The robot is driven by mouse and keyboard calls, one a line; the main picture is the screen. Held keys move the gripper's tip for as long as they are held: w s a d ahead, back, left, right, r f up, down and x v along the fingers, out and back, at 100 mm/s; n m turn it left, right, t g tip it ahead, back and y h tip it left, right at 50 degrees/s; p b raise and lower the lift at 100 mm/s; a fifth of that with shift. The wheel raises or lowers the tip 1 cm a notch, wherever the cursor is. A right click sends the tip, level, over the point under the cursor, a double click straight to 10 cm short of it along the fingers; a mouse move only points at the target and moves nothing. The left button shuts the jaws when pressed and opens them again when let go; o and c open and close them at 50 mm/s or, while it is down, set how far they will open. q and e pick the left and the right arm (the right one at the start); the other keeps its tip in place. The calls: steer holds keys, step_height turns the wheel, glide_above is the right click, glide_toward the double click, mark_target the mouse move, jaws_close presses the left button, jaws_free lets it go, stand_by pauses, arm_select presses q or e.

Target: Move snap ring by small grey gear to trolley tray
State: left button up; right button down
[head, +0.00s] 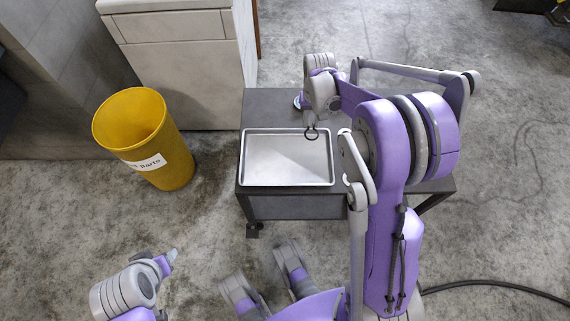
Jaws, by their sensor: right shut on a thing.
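The snap ring (311,134) is a small dark ring held at the tip of my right gripper (310,125). The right gripper is shut on it, pointing down above the back right part of the trolley tray (242,165). The ring appears against the tray's back edge; its exact height above the tray is hard to tell. The tray is a shallow, empty silver rectangle on the dark trolley. My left gripper (170,257) is at the lower left, away from the trolley, and its jaws are too unclear to judge. The small grey gear is not in view.
A yellow bin (176,176) with a white label stands on the floor left of the trolley (272,103). A pale cabinet (183,70) stands behind the bin. A dark cable (500,285) lies on the floor at the lower right. The tray's surface is clear.

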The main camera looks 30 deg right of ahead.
mark_target(314, 136)
arm_select(q)
steer(key=f+b, duration=0.3)
steer(key=f, duration=0.2)
steer(key=shift+w+f, duration=0.1)
steer(key=shift+w, duration=0.1)
arm_select(e)
steer(key=shift+m, duration=0.3)
steer(key=f, duration=0.3)
steer(key=d+f, duration=0.1)
steer(key=f, duration=0.5)
steer(key=shift+s+d+f, duration=0.2)
steer(key=shift+d, duration=0.2)
steer(key=shift+f+b, duration=0.2)
steer(key=shift+b, duration=0.15)
steer(key=c, duration=0.7)
jaws_free()
arm_select(q)
steer(key=shift+f, duration=0.15)
arm_select(e)
steer(key=shift+o, duration=0.2)
steer(key=shift+r, duration=0.1)
